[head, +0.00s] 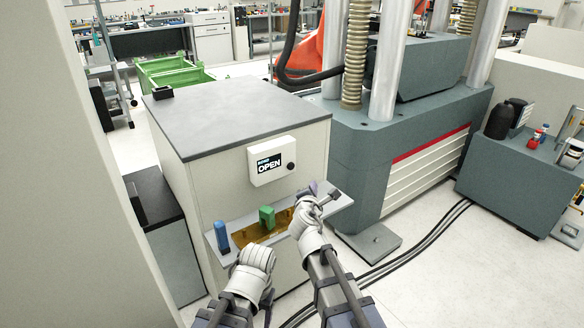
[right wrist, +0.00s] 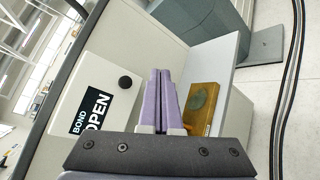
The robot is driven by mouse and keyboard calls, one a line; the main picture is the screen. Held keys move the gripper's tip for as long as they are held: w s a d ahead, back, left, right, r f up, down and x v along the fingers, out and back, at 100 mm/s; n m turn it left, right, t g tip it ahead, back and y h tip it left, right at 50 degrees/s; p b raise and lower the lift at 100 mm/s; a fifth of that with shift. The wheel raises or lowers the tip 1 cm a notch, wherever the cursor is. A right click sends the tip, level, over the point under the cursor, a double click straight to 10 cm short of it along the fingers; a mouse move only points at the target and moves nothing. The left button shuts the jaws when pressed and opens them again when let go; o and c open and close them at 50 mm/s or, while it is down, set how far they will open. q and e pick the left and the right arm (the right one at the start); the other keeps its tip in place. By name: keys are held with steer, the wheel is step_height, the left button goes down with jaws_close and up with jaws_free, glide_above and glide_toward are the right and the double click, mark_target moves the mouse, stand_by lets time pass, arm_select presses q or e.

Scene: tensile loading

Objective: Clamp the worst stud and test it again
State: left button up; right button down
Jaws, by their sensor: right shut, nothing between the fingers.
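A white control box (head: 271,160) on the front of a pale cabinet reads "BOND OPEN" and has a dark round knob (right wrist: 125,83). Below it, a narrow shelf (head: 342,201) carries an amber plate (head: 246,236), a green upright piece (head: 267,217) and a blue upright piece (head: 222,236). I cannot tell which piece is a stud. My right gripper (head: 313,188) is at the shelf's right part, its purple fingers (right wrist: 160,88) shut and empty between the control box and the amber plate (right wrist: 201,108). My left gripper (head: 267,298) is low in front of the shelf, mostly hidden by its wrist.
A large grey-green testing machine (head: 400,140) with tall columns stands right of the cabinet. Black cables (head: 430,236) run over the floor. A bench (head: 520,175) with bottles and small items stands at far right. Green crates (head: 172,72) are behind. The cabinet top is mostly clear.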

mark_target(291, 167)
steer(key=w+a, duration=0.4)
steer(key=w, duration=0.3)
steer(key=shift+w+a, duration=0.25)
steer(key=shift+w, duration=0.05)
steer(key=shift+w, duration=0.1)
stand_by(2.0)
steer(key=shift+w+a, duration=0.2)
steer(key=shift+w, duration=0.05)
steer(key=shift+w+a, duration=0.25)
steer(key=shift+w, duration=0.2)
stand_by(0.8)
steer(key=shift+s, duration=0.1)
steer(key=shift+s+d, duration=0.45)
steer(key=shift+s, duration=0.25)
steer(key=shift+s, duration=0.1)
